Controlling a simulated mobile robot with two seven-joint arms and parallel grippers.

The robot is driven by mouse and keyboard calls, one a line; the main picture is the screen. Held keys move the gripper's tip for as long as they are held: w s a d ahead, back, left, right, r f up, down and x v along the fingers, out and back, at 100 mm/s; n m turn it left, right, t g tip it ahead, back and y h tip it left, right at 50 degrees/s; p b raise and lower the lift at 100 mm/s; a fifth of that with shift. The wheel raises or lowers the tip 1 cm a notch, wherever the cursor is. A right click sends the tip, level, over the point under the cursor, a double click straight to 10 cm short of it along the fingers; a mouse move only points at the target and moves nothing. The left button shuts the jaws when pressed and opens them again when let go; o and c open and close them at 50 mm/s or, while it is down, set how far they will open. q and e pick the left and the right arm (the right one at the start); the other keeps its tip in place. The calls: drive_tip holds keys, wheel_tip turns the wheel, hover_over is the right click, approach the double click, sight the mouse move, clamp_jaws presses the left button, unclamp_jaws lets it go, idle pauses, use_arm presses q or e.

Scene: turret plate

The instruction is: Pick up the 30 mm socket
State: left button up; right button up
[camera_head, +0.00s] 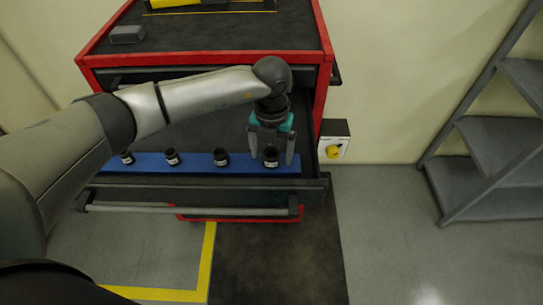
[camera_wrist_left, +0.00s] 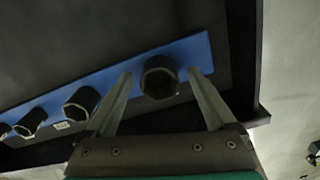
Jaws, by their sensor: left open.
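Several black sockets stand in a row on a blue strip (camera_head: 195,164) in the open drawer. Their size labels are too small to read, so I cannot tell by marking which is 30 mm. The rightmost socket (camera_head: 271,158) lies between the open fingers of my left gripper (camera_head: 271,161). In the left wrist view this socket (camera_wrist_left: 160,77) sits between the two fingertips (camera_wrist_left: 161,74), with a gap on each side. Another socket (camera_head: 221,157) stands to its left. My right gripper is not in view.
The drawer's front edge and handle (camera_head: 190,208) run before the strip, and its right wall is close to the gripper. The red cabinet top (camera_head: 205,32) lies behind. A switch box (camera_head: 333,141) is on the wall at right. Grey shelves (camera_head: 495,150) stand farther right.

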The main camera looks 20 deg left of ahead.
use_arm(q)
clamp_jaws()
idle(0.7)
